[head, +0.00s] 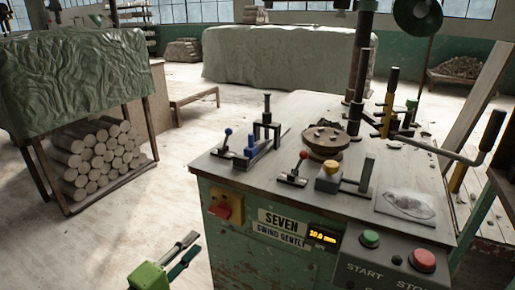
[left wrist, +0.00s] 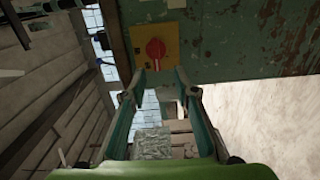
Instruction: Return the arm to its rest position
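My left gripper (head: 194,244), green with dark fingers, is low in the head view, left of the machine's front and over the floor. In the left wrist view its two fingers (left wrist: 160,80) stand apart with nothing between them. The gripper is open and empty. A red rotary switch on a yellow plate (head: 225,207) is on the machine's left front, up and to the right of the gripper. In the left wrist view the switch (left wrist: 156,49) lies beyond the fingertips, apart from them. My right gripper is not in view.
The green machine (head: 235,238) has levers, a round turntable (head: 325,141) and green (head: 370,239) and red (head: 422,261) buttons. A long crank handle (head: 490,132) sticks out at right. A rack of clay rolls (head: 98,158) stands at left. The floor (head: 125,222) between is clear.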

